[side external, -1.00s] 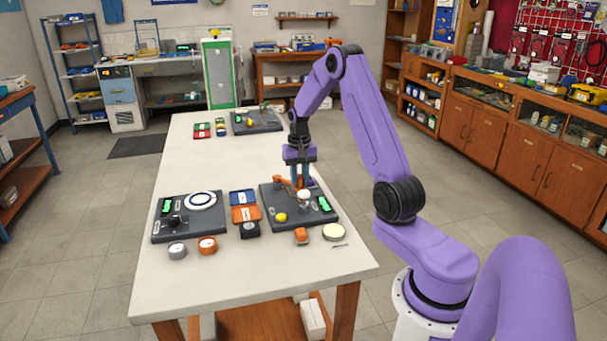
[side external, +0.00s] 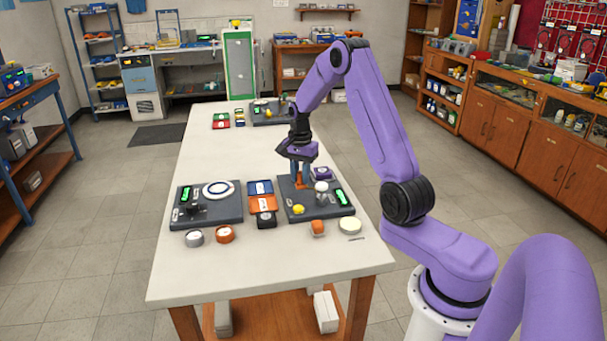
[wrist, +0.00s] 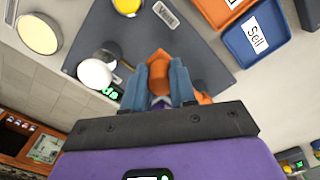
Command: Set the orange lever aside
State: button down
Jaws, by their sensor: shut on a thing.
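The orange lever (side external: 303,182) is at the rear part of the right-hand dark test board (side external: 330,211). My gripper (side external: 301,178) points down over that board, with its blue fingers on the lever. In the wrist view, the lever (wrist: 158,76) shows between the two fingertips (wrist: 160,85), and more orange shows beyond the right finger (wrist: 204,97). The fingers are shut on the lever. They hide part of it, and I cannot tell whether it touches the board. A white round knob (side external: 321,187) stands just right of the gripper.
A yellow knob (side external: 299,209) and a green display (side external: 341,196) are on the same board. Blue (side external: 260,187) and orange (side external: 262,204) trays lie to its left, beside another board (side external: 189,214). An orange part (side external: 317,227) and a cream disc (side external: 350,225) lie in front. The table's middle is clear.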

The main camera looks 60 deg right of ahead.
jog(key=shift+a, duration=0.2)
jog(key=c, duration=0.9)
grip_release()
jog(key=shift+d+r, duration=0.1)
jog(key=shift+r, duration=0.45)
notch_tip(320, 180, up, 16)
jog(key=shift+r, duration=0.2)
